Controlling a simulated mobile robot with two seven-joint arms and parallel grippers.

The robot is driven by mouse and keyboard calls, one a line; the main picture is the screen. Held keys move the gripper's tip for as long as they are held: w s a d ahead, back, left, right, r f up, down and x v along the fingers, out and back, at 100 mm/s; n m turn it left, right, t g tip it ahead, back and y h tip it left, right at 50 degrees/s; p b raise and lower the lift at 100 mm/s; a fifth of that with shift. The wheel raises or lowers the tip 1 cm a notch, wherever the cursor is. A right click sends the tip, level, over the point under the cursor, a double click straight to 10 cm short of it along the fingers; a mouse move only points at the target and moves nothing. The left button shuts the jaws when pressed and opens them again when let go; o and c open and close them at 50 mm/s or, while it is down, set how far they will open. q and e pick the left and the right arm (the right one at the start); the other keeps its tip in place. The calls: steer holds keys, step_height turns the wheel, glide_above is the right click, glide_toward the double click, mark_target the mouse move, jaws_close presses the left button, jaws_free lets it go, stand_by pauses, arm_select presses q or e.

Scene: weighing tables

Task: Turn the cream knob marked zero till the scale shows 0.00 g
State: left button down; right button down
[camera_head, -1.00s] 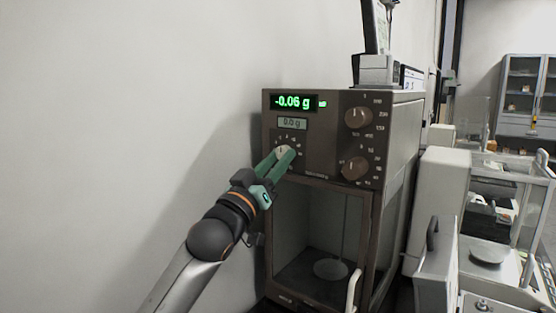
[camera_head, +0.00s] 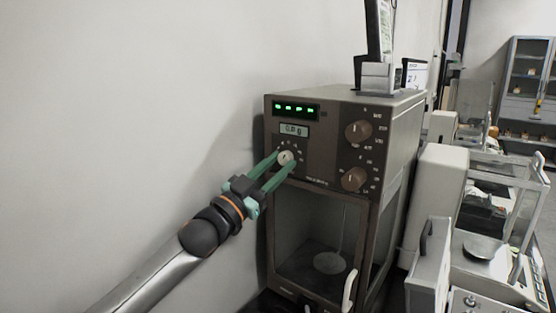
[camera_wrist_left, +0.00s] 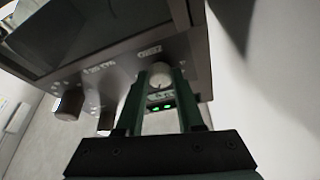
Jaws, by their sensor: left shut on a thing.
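The cream knob (camera_head: 285,158) is on the left of the brown scale's front panel (camera_head: 318,150), and it also shows in the left wrist view (camera_wrist_left: 160,81). My left gripper (camera_head: 286,159) is shut on this knob, one green finger on each side of it. Any zero marking is too small to read. The green display (camera_head: 296,110) above shows a row of short green bars, with no readable gram value. A smaller grey window (camera_head: 294,131) sits between the display and the knob. My right gripper is not in view.
Two brown knobs (camera_head: 358,132) (camera_head: 354,179) are on the panel's right side. Below is a glass-fronted chamber with a round pan (camera_head: 330,263). A white wall (camera_head: 130,110) runs close on the left. Another balance (camera_head: 485,247) stands on the right.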

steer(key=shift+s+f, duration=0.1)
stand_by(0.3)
arm_select(q)
steer(key=c, duration=0.9)
jaws_free()
steer(key=o, duration=0.4)
steer(key=shift+c, duration=0.2)
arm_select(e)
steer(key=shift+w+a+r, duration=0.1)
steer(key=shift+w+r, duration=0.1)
arm_select(q)
steer(key=shift+s+a+f, duration=0.1)
steer(key=b+v, duration=0.1)
steer(key=v, duration=1.1)
steer(key=shift+b, duration=0.3)
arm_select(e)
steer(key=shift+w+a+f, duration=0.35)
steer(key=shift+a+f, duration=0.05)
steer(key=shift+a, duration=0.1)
arm_select(q)
steer(key=shift+f, duration=0.15)
